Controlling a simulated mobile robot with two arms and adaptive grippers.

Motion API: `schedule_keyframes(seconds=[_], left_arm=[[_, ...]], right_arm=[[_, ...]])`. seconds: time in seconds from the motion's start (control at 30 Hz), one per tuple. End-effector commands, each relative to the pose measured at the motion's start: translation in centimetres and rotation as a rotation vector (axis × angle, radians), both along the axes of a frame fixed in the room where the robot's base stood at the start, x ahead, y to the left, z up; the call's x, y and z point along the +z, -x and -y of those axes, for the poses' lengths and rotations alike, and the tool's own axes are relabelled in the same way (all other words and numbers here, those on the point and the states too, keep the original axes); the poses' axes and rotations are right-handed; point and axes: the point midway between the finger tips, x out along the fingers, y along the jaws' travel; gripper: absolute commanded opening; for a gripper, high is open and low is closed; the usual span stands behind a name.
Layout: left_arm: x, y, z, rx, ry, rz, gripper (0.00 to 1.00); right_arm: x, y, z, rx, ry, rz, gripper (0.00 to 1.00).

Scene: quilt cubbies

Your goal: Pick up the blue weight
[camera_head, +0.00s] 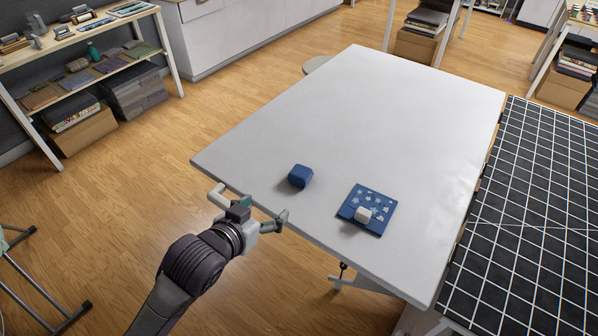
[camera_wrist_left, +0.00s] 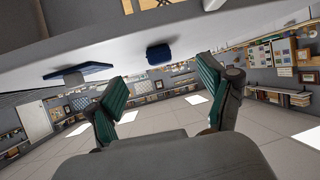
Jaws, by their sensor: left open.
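The blue weight (camera_head: 300,175) is a small dark-blue block lying on the white table (camera_head: 350,110), near its left front edge. It also shows in the left wrist view (camera_wrist_left: 159,54), beyond the gap between my fingers. My left gripper (camera_head: 252,203) is open and empty, just outside the table edge, short of the weight and not touching it. In the left wrist view its teal-padded fingers (camera_wrist_left: 163,92) stand apart. My right gripper is not in view.
A blue star-patterned square (camera_head: 378,199) with a small white block (camera_head: 363,214) on it lies right of the weight. A black gridded surface (camera_head: 530,210) adjoins the table on the right. The table's far part is clear.

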Motion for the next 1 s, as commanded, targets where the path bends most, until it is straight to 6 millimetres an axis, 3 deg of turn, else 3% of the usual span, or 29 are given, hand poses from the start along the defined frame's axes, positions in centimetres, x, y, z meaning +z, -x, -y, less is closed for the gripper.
schedule_keyframes(seconds=[0.17, 0.5, 0.77, 1.0], left_arm=[[1.3, -2.0, 1.5, -0.036, 0.026, 0.061, 0.81], [-1.0, -7.2, 4.3, -0.036, 0.029, 0.063, 0.81], [-1.7, -8.9, 5.1, -0.036, 0.027, 0.064, 0.81], [-2.6, -11.9, 6.5, -0.036, 0.027, 0.063, 0.81]], right_arm=[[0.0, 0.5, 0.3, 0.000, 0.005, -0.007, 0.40], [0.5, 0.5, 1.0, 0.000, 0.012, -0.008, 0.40], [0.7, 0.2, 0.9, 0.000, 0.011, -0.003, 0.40], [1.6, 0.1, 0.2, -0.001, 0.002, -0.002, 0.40]])
